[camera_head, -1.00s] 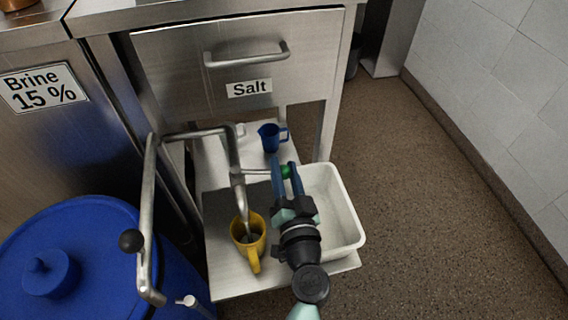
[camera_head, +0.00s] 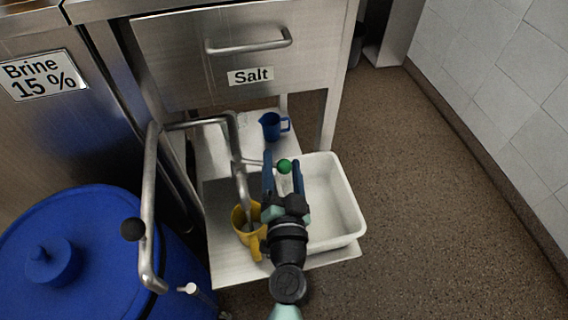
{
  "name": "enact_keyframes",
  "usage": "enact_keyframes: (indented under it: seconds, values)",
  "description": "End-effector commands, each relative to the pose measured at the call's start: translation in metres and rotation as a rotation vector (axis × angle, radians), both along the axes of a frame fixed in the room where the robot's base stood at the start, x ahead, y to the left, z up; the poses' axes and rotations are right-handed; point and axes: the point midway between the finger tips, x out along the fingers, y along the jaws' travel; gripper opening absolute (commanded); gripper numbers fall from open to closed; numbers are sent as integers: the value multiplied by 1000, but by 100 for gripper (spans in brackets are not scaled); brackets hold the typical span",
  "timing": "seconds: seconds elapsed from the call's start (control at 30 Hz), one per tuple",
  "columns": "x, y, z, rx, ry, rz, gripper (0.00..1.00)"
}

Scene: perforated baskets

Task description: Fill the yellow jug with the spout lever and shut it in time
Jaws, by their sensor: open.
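The yellow jug (camera_head: 240,226) stands upright on the low steel shelf under the end of the bent metal spout (camera_head: 239,178). My gripper covers part of its right side, and its fill level is not clear to me. The spout lever is a thin rod with a green knob (camera_head: 284,166), pointing right from the spout. My gripper (camera_head: 283,164) is open, with its two blue fingers on either side of the green knob. I cannot tell whether they touch it.
A white tub (camera_head: 347,210) stands right of my gripper. A blue jug (camera_head: 271,126) stands behind on the shelf (camera_head: 226,274). Open floor lies at right.

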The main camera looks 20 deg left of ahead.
Motion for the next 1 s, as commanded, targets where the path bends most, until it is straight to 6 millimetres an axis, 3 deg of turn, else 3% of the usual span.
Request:
enact_keyframes:
  seconds: [0.27,0.7,1.0]
  values:
    - [-14,-9,0,2,-2,-7,69]
    - [-90,-41,-3,1,1,-3,69]
    - [-116,-52,0,0,1,1,69]
